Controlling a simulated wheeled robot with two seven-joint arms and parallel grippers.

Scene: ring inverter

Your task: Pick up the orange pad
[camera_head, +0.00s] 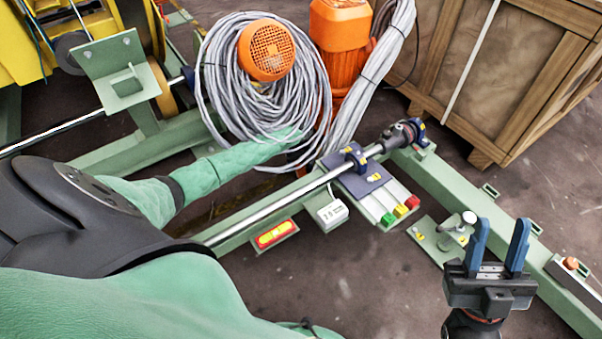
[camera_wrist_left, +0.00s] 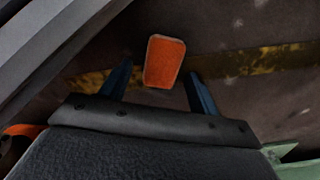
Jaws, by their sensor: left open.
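In the left wrist view, an orange pad (camera_wrist_left: 164,61) with rounded corners shows between and just past the two blue fingertips of my left gripper (camera_wrist_left: 160,70). The fingers are apart, and gaps show on both sides of the pad. I cannot tell how far beyond the tips it lies or what bears it. In the head view, my left arm reaches in behind the silver rod, and its gripper is mostly hidden by the cables and the rail. My right gripper (camera_head: 497,246) is open and empty, fingers up, at the lower right.
A grey cable coil (camera_head: 225,75) and orange motors (camera_head: 340,25) stand close to my left forearm. A silver rod (camera_head: 285,203) and green frame (camera_head: 455,185) cross the view. A wooden crate (camera_head: 500,65) stands at the upper right. Bare floor (camera_head: 370,285) lies at lower middle.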

